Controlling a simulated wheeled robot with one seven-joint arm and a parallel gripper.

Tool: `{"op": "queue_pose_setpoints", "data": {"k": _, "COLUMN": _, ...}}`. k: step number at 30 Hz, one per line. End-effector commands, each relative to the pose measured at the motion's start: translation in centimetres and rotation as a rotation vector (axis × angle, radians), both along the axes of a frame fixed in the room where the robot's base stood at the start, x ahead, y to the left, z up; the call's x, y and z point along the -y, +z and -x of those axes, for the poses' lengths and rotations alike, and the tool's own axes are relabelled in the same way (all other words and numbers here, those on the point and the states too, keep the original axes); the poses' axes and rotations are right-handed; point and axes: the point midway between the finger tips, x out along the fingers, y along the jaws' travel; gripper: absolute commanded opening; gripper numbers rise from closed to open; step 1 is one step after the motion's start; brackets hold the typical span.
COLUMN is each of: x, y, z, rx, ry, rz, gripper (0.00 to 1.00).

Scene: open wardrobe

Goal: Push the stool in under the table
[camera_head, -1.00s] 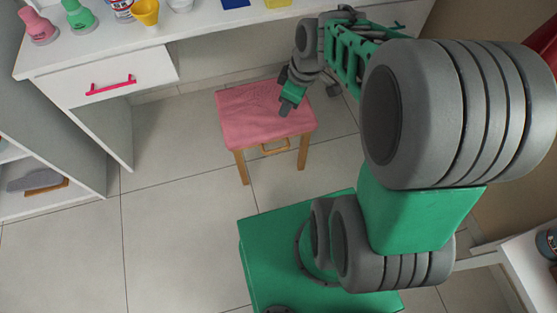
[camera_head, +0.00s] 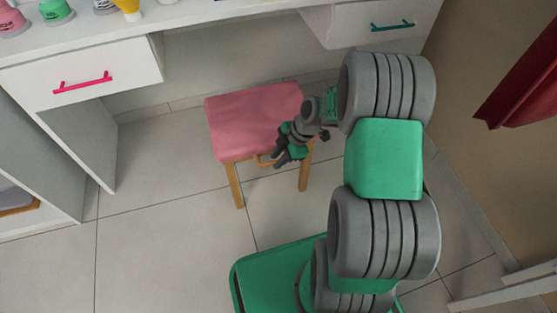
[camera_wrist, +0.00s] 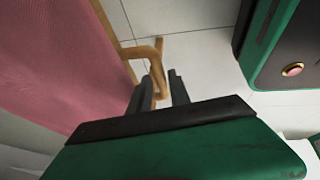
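The stool has a pink seat (camera_head: 245,122) and wooden legs, and it stands upright at the opening between the two drawer units of the white table (camera_head: 205,12). A wooden handle bar (camera_head: 266,160) shows below the seat's near edge. My gripper (camera_head: 282,158) is low at the stool's near right side, beside this bar. In the wrist view, the gripper's two fingers (camera_wrist: 162,88) are apart, and the stool's wooden handle (camera_wrist: 148,52) reaches between or just past them. Contact cannot be told. The pink seat (camera_wrist: 60,60) fills the left of that view.
A drawer with a pink handle (camera_head: 82,83) is left of the opening, and one with a teal handle (camera_head: 392,25) is right. Bottles and a yellow cup (camera_head: 128,8) stand on the tabletop. Red cloth (camera_head: 525,85) hangs at right. The tiled floor left of the stool is clear.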

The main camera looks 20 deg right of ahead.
Motion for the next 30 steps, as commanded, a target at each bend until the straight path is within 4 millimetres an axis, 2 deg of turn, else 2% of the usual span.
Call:
{"op": "queue_pose_setpoints", "data": {"k": 6, "x": 0.0, "y": 0.03, "z": -0.02, "rx": 0.0, "ry": -0.001, "rz": 0.001, "gripper": 0.23}}
{"op": "queue_pose_setpoints", "data": {"k": 15, "x": 0.02, "y": 0.04, "z": 0.01, "rx": 0.0, "ry": -0.001, "rz": 0.001, "gripper": 0.0}}
{"op": "queue_pose_setpoints", "data": {"k": 30, "x": 0.03, "y": 0.04, "z": 0.01, "rx": -0.002, "ry": -0.002, "rz": 0.001, "gripper": 0.0}}
